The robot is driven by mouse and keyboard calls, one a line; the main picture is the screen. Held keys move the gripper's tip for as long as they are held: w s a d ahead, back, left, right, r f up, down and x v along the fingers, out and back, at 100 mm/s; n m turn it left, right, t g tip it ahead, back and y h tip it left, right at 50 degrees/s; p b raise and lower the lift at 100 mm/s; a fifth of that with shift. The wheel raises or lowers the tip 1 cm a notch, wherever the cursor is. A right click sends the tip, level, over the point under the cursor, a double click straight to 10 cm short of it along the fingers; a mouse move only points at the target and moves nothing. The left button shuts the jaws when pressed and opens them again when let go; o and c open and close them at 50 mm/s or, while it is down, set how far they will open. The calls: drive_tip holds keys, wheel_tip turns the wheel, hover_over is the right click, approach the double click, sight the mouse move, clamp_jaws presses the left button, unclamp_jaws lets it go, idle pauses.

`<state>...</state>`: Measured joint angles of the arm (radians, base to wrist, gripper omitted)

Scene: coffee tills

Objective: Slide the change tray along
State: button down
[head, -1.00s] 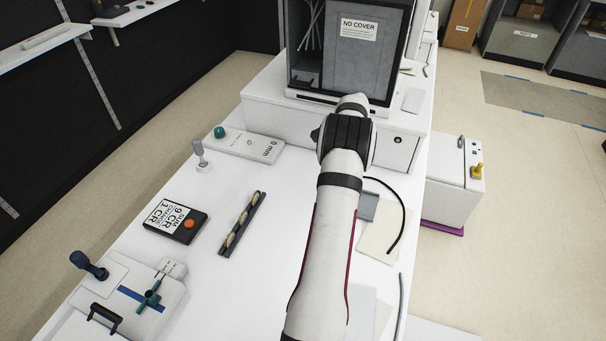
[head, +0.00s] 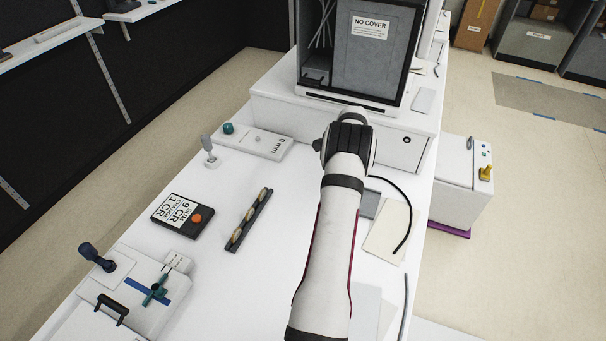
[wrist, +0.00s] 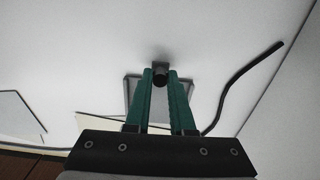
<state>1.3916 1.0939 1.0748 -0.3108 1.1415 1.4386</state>
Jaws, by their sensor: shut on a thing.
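The change tray appears to be the small grey plate (head: 370,204), lying on the white counter and partly hidden behind my arm. In the wrist view the grey plate (wrist: 131,92) shows between and beside my teal fingers, with a dark round knob (wrist: 160,77) at its far end. My gripper (wrist: 160,79) is shut on this knob, one finger on each side. In the head view my arm hides the gripper and the knob.
A cream sheet (head: 388,232) and a black cord (head: 407,215) lie right of the tray. A black coin rack (head: 249,220) and a black SUM display (head: 182,217) lie left. The white cabinet base (head: 300,108) stands beyond; the counter's right edge is close.

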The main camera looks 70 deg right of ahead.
drive_tip(key=shift+w, duration=5.9)
drive_tip(key=c, duration=1.2)
unclamp_jaws()
drive_tip(key=shift+w, duration=0.2)
drive_tip(key=shift+c, duration=0.2)
drive_tip(key=o, duration=0.6)
drive_tip(key=shift+c, duration=0.2)
drive_tip(key=shift+r, duration=0.15)
